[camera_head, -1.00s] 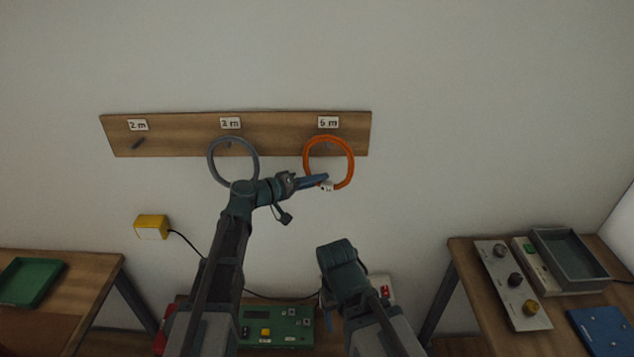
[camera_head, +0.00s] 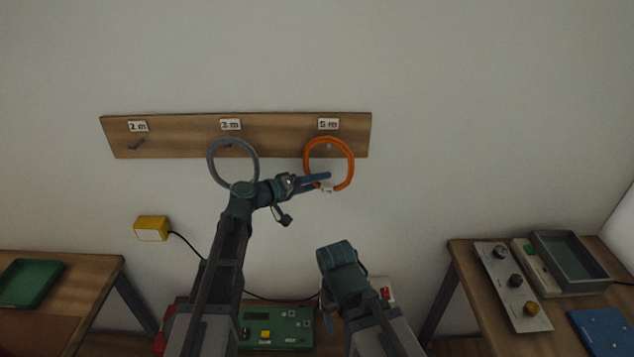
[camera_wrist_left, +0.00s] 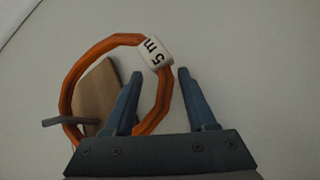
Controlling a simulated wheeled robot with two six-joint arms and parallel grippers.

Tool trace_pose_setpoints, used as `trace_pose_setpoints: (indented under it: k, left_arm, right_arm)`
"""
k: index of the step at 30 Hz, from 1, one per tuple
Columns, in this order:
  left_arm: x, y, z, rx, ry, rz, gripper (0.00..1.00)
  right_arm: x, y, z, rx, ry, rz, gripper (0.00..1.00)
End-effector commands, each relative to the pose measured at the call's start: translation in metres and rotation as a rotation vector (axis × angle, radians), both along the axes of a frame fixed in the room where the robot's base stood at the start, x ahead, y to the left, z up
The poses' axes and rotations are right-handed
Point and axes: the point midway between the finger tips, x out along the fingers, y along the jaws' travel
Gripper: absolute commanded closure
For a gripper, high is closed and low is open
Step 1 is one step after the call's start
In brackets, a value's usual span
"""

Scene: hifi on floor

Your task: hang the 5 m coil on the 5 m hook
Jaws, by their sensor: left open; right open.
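The orange coil (camera_head: 351,158) hangs on the peg under the "5 m" label (camera_head: 328,124) on the wooden board. In the left wrist view the orange coil (camera_wrist_left: 70,82) carries a white tag (camera_wrist_left: 153,51) reading 5 m, and the grey hook (camera_wrist_left: 68,122) passes through the ring. My left gripper (camera_head: 322,182) is open at the bottom of the coil; in the left wrist view its fingers (camera_wrist_left: 160,75) are spread, with the coil's lower side near the left finger. My right gripper's fingers are mostly hidden; its arm (camera_head: 340,262) is low, well away from the coil.
The wooden board (camera_head: 180,140) also has a grey coil (camera_head: 211,160) under the 3 m label and an empty hook (camera_head: 136,145) under 2 m. A yellow box (camera_head: 151,228) is on the wall below. Tables with trays stand at left and right.

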Motion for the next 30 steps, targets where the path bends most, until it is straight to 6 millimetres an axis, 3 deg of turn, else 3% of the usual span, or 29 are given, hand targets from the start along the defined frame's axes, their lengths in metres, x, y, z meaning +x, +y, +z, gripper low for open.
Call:
trace_pose_setpoints:
  k: [7,21,30]
  left_arm:
    - [-0.011,0.014,0.004,0.000,0.000,0.002,0.43]
    - [-0.065,0.090,0.023,0.000,-0.001,0.003,0.43]
    - [-0.078,0.110,0.026,0.000,0.000,0.000,0.43]
  right_arm:
    - [0.000,0.000,0.004,0.000,0.000,0.000,0.32]
    - [0.000,0.000,0.023,0.000,0.000,0.001,0.32]
    - [0.000,0.000,0.026,0.000,0.000,0.001,0.32]
